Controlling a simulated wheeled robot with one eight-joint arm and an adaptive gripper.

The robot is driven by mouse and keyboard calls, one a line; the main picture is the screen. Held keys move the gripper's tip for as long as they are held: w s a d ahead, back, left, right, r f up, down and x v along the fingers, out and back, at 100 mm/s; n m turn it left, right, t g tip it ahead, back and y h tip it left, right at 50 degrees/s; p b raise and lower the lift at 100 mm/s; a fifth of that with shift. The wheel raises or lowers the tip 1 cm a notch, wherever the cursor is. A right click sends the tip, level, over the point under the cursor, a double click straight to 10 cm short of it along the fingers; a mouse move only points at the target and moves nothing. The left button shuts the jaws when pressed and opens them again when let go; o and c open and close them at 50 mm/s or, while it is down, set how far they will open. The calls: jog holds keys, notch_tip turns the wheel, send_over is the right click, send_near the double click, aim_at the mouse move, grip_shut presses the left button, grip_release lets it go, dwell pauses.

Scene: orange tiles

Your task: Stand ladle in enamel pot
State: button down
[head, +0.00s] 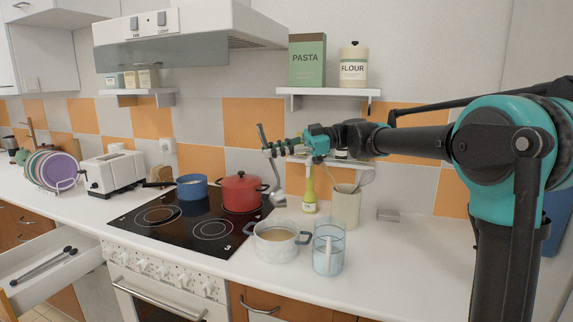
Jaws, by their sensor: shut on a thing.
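My gripper (272,149) is shut on a metal ladle (274,178), holding it near the upper part of its handle. The ladle hangs nearly upright, tilted slightly, with its bowl at the bottom. In the picture its bowl is just right of the red pot and above the white pot. A white, patterned pot (268,246) with dark handles, which looks like the enamel pot, stands on the counter at the hob's right edge. It holds a tan content. The ladle appears clear of this pot.
A red lidded pot (241,196) and a blue pan (191,188) stand on the hob. A glass jar (328,248) is close right of the white pot. A utensil crock (346,208) and a green-yellow bottle (309,192) stand behind. A drawer (50,262) is open at left.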

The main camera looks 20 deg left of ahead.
jog(key=shift+w, duration=0.4)
jog(key=shift+w+f, duration=0.1)
jog(key=shift+f, duration=6.45)
jog(key=c, duration=1.5)
grip_release()
jog(key=shift+d, duration=0.15)
send_near(276, 193)
jog(key=shift+s+d+r, duration=0.25)
jog(key=shift+d, duration=0.25)
jog(key=shift+s+d+r, duration=0.2)
jog(key=shift+d, duration=0.3)
